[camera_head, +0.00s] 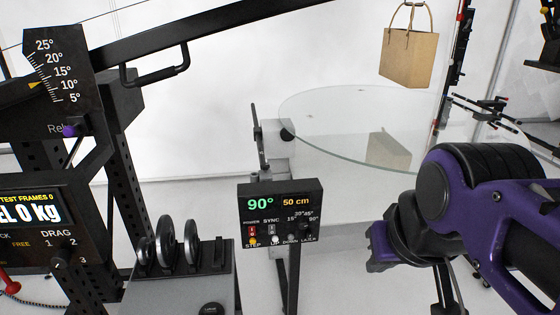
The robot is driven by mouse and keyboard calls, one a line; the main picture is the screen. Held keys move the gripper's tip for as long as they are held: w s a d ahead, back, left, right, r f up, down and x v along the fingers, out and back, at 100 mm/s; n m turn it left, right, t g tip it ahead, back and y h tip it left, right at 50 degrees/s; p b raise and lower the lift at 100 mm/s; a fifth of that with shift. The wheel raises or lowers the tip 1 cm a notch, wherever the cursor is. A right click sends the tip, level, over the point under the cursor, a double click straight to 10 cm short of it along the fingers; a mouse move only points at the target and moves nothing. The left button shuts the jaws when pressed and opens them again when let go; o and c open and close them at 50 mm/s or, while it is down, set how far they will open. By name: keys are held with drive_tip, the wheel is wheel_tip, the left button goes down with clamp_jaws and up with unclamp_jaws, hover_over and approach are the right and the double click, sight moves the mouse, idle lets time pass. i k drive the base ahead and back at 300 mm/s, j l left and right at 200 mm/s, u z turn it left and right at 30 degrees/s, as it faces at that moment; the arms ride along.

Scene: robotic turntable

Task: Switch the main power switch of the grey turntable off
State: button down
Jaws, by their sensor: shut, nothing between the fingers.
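The turntable has a round clear glass plate (345,115) on a grey stand (277,158). Its black control box (312,190) stands on a post in the middle of the view and shows "90°" and "50 cm". The small power switch (252,230), with red on it, is at the box's left under the label "POWER"; its exact position is too small to tell. My gripper (378,256), purple and black, is to the right of the box and apart from it. It is shut with nothing held; its fingertips are partly hard to make out.
The box also carries a SYNC switch (271,231) and a dial (305,229) close by. A paper bag (409,58) hangs above the glass plate. A black machine with an angle scale (55,75) and weight discs (165,242) are at left. White floor lies between.

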sight(252, 232)
drive_tip(key=i+j+z, duration=0.2)
drive_tip(key=z, duration=0.5)
drive_tip(key=i+l+u, duration=0.15)
drive_tip(key=u, duration=0.3)
drive_tip(key=l+u, duration=0.45)
drive_tip(key=i+l+u, duration=0.1)
drive_tip(key=u, duration=0.35)
drive_tip(key=j+u, duration=0.15)
drive_tip(key=j, duration=0.3)
